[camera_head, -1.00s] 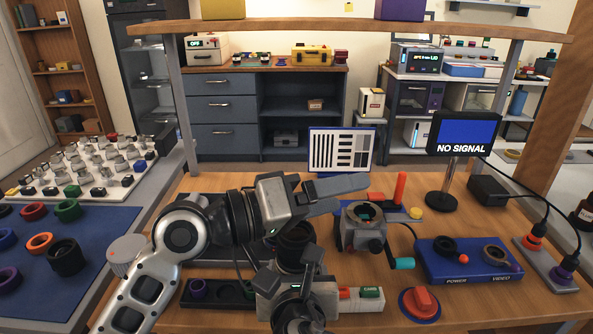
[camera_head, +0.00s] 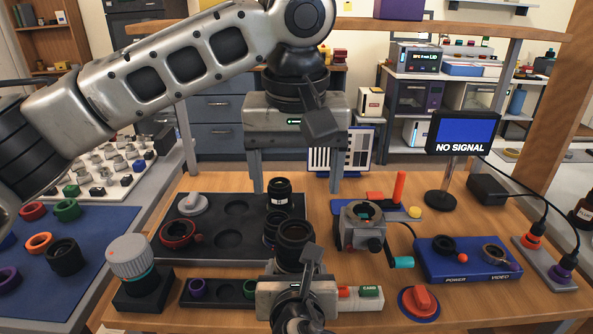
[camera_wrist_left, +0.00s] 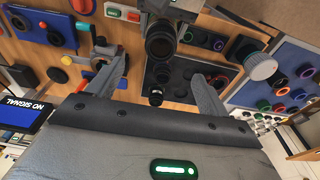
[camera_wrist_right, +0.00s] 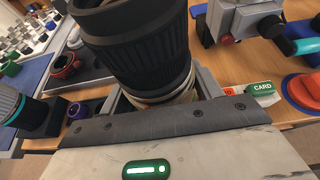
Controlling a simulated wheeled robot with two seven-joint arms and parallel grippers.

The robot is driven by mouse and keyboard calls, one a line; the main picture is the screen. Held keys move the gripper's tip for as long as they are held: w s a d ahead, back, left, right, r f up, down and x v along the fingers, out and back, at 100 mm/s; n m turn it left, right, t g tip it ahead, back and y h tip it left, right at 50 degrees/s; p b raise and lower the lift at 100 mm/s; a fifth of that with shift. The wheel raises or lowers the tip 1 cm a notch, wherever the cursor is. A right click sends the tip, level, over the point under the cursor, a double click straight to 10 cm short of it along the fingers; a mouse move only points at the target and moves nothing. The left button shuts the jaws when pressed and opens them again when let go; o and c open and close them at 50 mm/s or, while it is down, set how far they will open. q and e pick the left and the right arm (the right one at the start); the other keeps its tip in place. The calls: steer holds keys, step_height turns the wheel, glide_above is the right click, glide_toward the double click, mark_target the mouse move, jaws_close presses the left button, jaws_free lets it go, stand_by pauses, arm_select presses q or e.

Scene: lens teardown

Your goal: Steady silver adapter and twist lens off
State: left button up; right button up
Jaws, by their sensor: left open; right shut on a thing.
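A black ribbed lens (camera_head: 296,236) stands upright in front of the dark tray. It also shows in the left wrist view (camera_wrist_left: 160,42) and large in the right wrist view (camera_wrist_right: 135,45). A pale silver adapter ring (camera_wrist_right: 168,101) sits at its base. My right gripper (camera_head: 297,268) is shut on this adapter, with a finger on each side; the head view mostly hides the ring. My left gripper (camera_head: 296,186) is open and empty, fingers pointing down, above and behind the lens. The left wrist view shows its fingers (camera_wrist_left: 155,65) spread wide, with the lens beyond.
The dark tray (camera_head: 228,250) holds smaller black lenses (camera_head: 280,190) and a red-ringed part (camera_head: 178,234). A grey clamp fixture (camera_head: 361,228) with a teal-tipped crank stands right of the lens. A grey knob (camera_head: 130,256) stands on a black block at left. A blue power box (camera_head: 466,260) lies farther right.

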mark_target(296, 229)
arm_select(q)
steer(key=f, duration=0.4)
steer(key=w+f, duration=0.1)
steer(key=f, duration=0.6)
steer(key=shift+w+f, duration=0.25)
steer(key=shift+f, duration=0.15)
steer(key=shift+c, duration=0.3)
steer(key=c, duration=1.2)
steer(key=shift+n, duration=1.3)
steer(key=shift+n, duration=0.7)
steer(key=shift+n+y, duration=0.3)
steer(key=shift+n, duration=0.3)
steer(key=shift+n, duration=1.3)
